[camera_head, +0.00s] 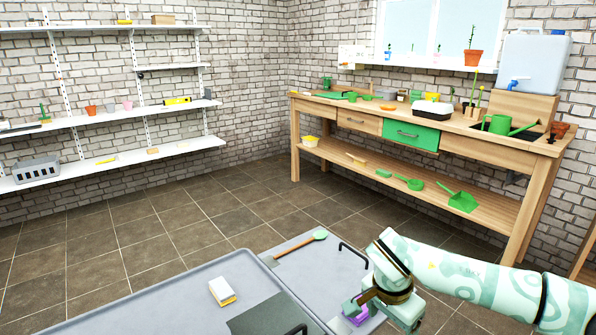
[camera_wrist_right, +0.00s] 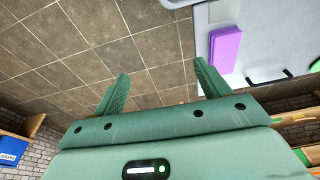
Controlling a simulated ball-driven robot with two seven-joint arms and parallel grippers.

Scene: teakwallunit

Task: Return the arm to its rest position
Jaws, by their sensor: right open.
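My right arm (camera_head: 455,272) reaches in from the right in the head view, over the grey surface. My right gripper (camera_head: 352,306) is at its end, near the right end of that surface. In the right wrist view the two green fingers of the gripper (camera_wrist_right: 161,75) are spread apart with nothing between them; tiled floor shows behind. A purple block (camera_wrist_right: 225,48) lies on the grey surface beside the right finger, apart from it. In the head view the purple block (camera_head: 356,315) is partly hidden by the gripper. My left gripper is not in view.
The grey surface (camera_head: 160,305) holds a white-and-yellow block (camera_head: 222,291), a wooden brush or spoon (camera_head: 302,246) and black handles. A wooden potting bench (camera_head: 470,148) stands at the back right; white wall shelves (camera_head: 120,160) are at left. Open tiled floor (camera_head: 180,225) lies between.

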